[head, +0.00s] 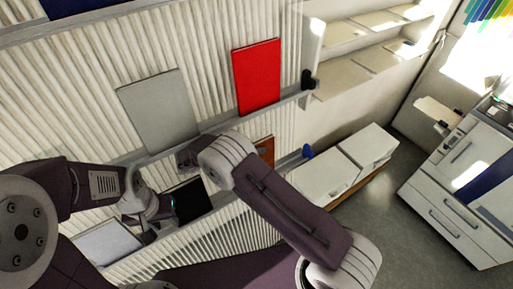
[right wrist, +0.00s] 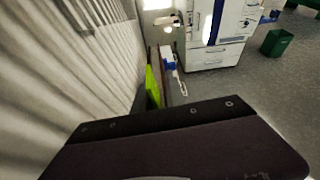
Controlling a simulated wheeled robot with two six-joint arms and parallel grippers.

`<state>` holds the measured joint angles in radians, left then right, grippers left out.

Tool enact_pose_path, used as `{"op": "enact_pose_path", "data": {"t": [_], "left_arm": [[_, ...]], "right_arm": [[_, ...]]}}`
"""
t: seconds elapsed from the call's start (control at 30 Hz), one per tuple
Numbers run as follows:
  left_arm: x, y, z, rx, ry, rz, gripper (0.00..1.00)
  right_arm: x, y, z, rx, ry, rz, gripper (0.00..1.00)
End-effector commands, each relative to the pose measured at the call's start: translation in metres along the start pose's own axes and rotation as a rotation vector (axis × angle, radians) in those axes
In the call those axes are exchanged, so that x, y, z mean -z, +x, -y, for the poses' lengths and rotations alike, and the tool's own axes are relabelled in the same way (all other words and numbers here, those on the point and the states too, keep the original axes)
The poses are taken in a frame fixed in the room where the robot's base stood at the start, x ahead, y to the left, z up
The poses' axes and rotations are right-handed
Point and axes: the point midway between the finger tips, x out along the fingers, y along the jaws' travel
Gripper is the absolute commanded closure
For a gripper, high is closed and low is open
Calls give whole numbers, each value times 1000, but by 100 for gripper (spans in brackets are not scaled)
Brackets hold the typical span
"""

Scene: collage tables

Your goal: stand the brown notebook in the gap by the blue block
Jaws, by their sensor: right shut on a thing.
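The brown notebook (head: 266,151) shows as a small upright orange-brown piece behind my right arm in the head view; most of it is hidden. The blue block (head: 307,151) is on the lower ledge to its right, with an open gap between them. My right arm's end (head: 205,157) covers the wall left of the notebook. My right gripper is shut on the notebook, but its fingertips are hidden. My left gripper (head: 152,213) is by the lower ledge, beside a black panel (head: 190,201); its jaws are unclear.
A grey notebook (head: 160,111) and a red notebook (head: 257,77) stand on the upper ledge against the slatted wall. A pale panel (head: 108,243) is at lower left. White cabinets (head: 325,181) stand right of the ledge. The right wrist view shows a green panel (right wrist: 153,86) along the wall.

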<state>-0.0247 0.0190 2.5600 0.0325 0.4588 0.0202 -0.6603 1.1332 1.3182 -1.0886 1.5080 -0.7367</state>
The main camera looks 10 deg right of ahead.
Motion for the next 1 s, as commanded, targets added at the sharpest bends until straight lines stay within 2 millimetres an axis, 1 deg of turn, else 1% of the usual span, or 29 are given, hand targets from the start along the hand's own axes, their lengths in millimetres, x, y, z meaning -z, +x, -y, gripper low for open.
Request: {"op": "enact_pose_path", "data": {"t": [0.2, 0.5, 0.87, 1.0], "left_arm": [[0, 0, 0, 0, 0, 0, 64], [-1, 7, 0, 0, 0, 0, 64], [-1, 7, 0, 0, 0, 0, 64], [-1, 10, 0, 0, 0, 0, 64]], "right_arm": [[0, 0, 0, 0, 0, 1, 100], [10, 4, 0, 0, 0, 1, 100], [10, 4, 0, 0, 1, 1, 100], [14, 6, 0, 0, 1, 1, 100]]}}
